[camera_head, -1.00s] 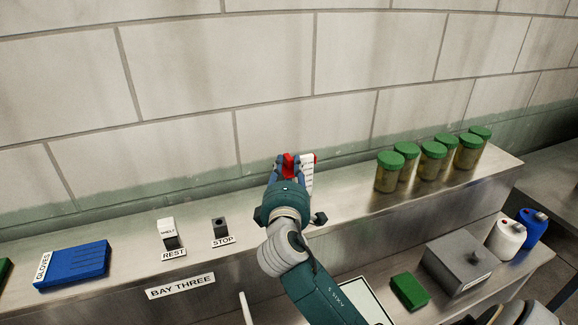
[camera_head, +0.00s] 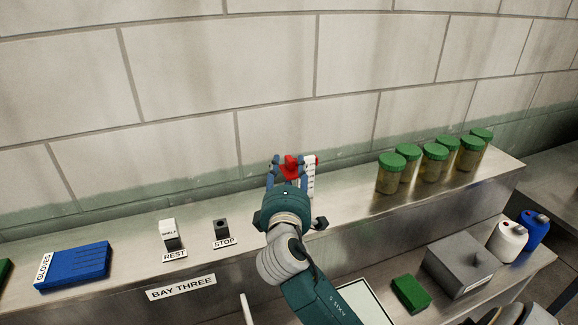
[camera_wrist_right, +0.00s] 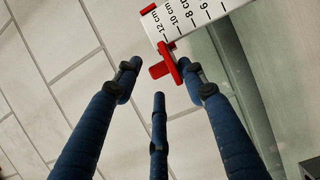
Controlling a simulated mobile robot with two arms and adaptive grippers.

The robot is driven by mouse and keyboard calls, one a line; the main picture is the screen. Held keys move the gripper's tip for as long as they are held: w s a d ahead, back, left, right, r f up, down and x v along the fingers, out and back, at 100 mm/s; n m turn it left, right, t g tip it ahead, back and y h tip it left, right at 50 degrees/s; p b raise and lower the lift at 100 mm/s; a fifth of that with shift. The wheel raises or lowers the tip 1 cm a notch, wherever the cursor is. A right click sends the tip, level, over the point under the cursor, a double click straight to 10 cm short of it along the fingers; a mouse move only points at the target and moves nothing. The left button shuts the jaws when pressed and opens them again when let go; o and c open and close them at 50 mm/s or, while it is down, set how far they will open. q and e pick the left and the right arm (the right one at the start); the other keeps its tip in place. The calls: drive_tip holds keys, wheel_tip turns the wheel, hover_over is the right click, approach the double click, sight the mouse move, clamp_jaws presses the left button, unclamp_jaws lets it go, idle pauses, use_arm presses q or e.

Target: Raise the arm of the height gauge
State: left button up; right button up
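The height gauge is a white upright scale (camera_head: 310,176) with a red sliding arm (camera_head: 291,166), standing on the steel shelf near the wall. In the right wrist view, the scale (camera_wrist_right: 185,20) is marked in centimetres and the red arm (camera_wrist_right: 166,64) sits near the 12 cm mark. My right gripper (camera_head: 289,163) is at the red arm, with its blue fingers spread on either side of it. In the right wrist view my right gripper (camera_wrist_right: 159,75) is open; a gap shows between the left finger and the red arm, and the right fingertip is close to it. My left gripper is not in view.
Several green-lidded jars (camera_head: 431,163) stand to the right on the shelf. A grey box (camera_head: 458,262) and a green block (camera_head: 411,293) are on the lower counter.

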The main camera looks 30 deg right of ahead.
drive_tip(key=v, duration=1)
drive_tip(key=shift+s, duration=0.3)
drive_tip(key=shift+a, duration=0.1)
